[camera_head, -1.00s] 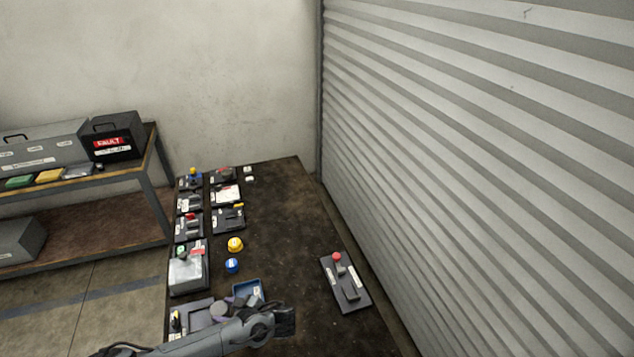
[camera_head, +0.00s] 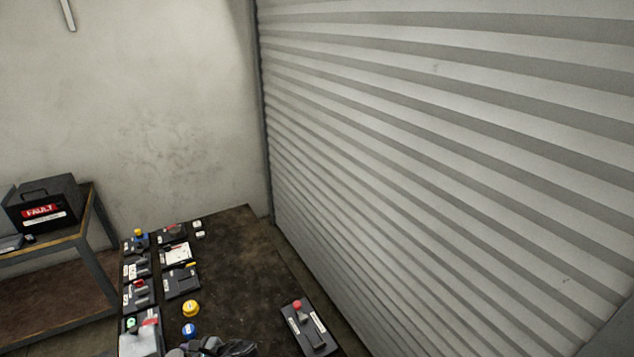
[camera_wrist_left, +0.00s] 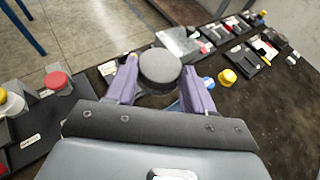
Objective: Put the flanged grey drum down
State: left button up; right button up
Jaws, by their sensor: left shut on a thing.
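The flanged grey drum (camera_wrist_left: 160,66) is a dark grey round piece between the two purple fingers of my left gripper (camera_wrist_left: 160,88) in the left wrist view. The gripper is shut on it. The drum's wide round top faces the camera; its underside is hidden, and I cannot tell how high it is above the table. My right gripper is not in view.
The dark table (camera_head: 245,270) carries several panels along its left side. A yellow knob (camera_head: 191,308) and a blue knob (camera_head: 189,330) stand near its middle. A panel with a red knob (camera_head: 297,305) lies at right. Bare table lies between. A shutter (camera_head: 430,150) borders the right.

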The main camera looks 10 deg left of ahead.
pick_arm(q)
jog(key=shift+w+d+r+m+t+b, duration=0.3)
jog(key=shift+w+d+r+b, duration=0.05)
jog(key=shift+w+r, duration=0.2)
jog(key=w+d+r+m+t+h+b, duration=0.3)
jog(key=w+d+r+m+t+b, duration=0.15)
jog(key=d+r+m+t, duration=0.5)
jog(key=s+d+r+m+t+h, duration=0.2)
jog(key=d+h, duration=0.1)
jog(key=d, duration=0.3)
jog(key=s+d+r+m+t+h, duration=0.1)
jog(key=d+r+m+h, duration=0.15)
jog(key=d, duration=0.25)
jog(key=w+r+m+h+p, duration=0.3)
jog(key=r+p, duration=1.7)
jog(key=r, duration=1.1)
jog(key=shift+d+r+m+t+h+p, duration=0.2)
jog(key=shift+m+t+h+p, duration=0.25)
jog(key=shift+h, duration=0.6)
